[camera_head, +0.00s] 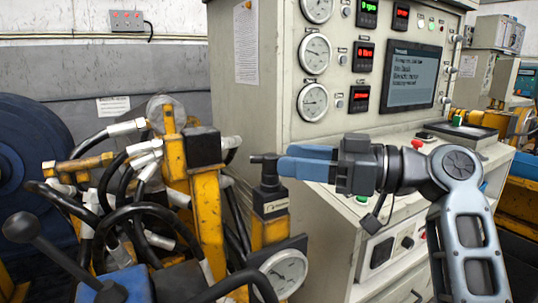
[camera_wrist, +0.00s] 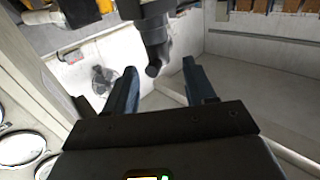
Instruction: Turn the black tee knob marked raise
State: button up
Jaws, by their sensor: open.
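The black tee knob (camera_head: 266,161) stands on a dark valve block with a small label (camera_head: 275,207), left of centre in the head view. The label's wording is too small to read. My gripper (camera_head: 283,165) comes in level from the right, its blue fingertips close beside the knob. In the wrist view the knob (camera_wrist: 154,48) reaches down from the top, and its end lies between the two open fingertips of my gripper (camera_wrist: 160,70). A gap shows on both sides, and nothing is held. Exact depth between fingertips and knob is hard to tell.
Black hoses (camera_head: 125,205) and yellow fittings crowd the left. A pressure gauge (camera_head: 283,275) sits below the knob. A black ball-ended lever (camera_head: 40,240) stands at the lower left. The control cabinet (camera_head: 275,80) with gauges and a screen rises behind my gripper.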

aim_at(270, 153)
jog(key=shift+p+x, duration=0.35)
jog(key=shift+x, duration=2.2)
jog(key=shift+c, duration=0.5)
jog(key=c, duration=0.9)
jog(key=shift+m+t, duration=0.4)
jog(key=shift+t, duration=0.2)
jog(key=m+t+h, duration=0.1)
jog(key=t, duration=0.1)
jog(key=m+t+h+p, duration=0.1)
jog(key=m+t, duration=0.1)
jog(key=shift+r+t+h, duration=0.1)
jog(key=shift+t+h, duration=0.2)
jog(key=shift+t, duration=0.1)
jog(key=m+t+h+p, duration=0.2)
jog(key=m+t, duration=0.1)
jog(key=shift+w+m+t+h+p, duration=0.1)
jog(key=shift+m+t+h+p, duration=0.4)
jog(key=shift+t+h+p, duration=0.25)
jog(key=shift+h, duration=0.25)
